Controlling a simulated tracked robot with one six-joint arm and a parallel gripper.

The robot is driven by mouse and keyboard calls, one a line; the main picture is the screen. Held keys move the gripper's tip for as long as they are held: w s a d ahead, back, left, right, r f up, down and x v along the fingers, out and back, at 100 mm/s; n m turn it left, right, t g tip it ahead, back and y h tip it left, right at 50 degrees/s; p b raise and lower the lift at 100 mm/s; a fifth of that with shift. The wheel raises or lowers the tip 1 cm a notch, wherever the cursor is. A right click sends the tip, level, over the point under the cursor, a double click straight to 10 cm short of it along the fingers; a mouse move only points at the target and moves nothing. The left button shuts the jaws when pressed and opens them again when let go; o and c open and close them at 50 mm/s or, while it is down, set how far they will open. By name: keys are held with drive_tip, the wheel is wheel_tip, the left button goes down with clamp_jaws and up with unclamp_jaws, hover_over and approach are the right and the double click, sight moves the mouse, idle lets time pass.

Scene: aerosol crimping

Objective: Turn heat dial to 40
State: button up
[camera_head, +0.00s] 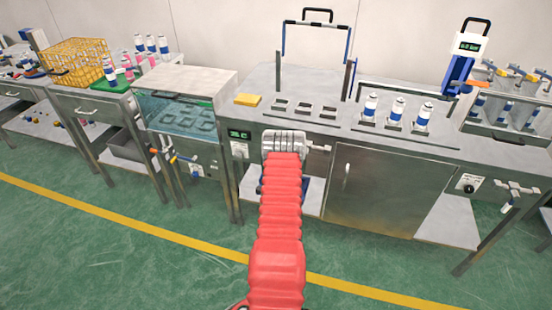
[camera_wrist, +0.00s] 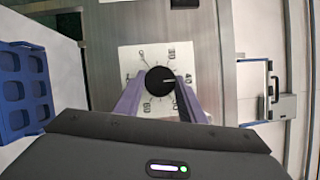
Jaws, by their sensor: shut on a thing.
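The heat dial (camera_wrist: 160,80) is a round black knob on a white plate (camera_wrist: 127,62) with numerals around it, in the wrist view. Its white mark points right, towards a numeral that looks like 40. My gripper (camera_wrist: 160,88) has its two grey-purple fingers on either side of the knob, shut on it. In the head view my red-sleeved arm reaches to the bench front and hides the fingertips and the dial. A small dark display (camera_head: 239,135) left of my wrist shows green digits, too small to read surely.
Another black dial (camera_head: 468,183) is on the bench front at right. A blue rack (camera_wrist: 22,90) lies left in the wrist view. Green floor is open in front.

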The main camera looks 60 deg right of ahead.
drive_tip(key=shift+s+f, duration=0.2)
drive_tip(key=shift+s, duration=0.05)
drive_tip(key=o, duration=0.7)
drive_tip(key=shift+c, duration=0.2)
drive_tip(key=o, duration=0.4)
drive_tip(key=shift+w+r, duration=0.1)
drive_tip(key=shift+w, duration=0.05)
drive_tip(key=v, duration=1.3)
drive_tip(key=shift+a, duration=0.35)
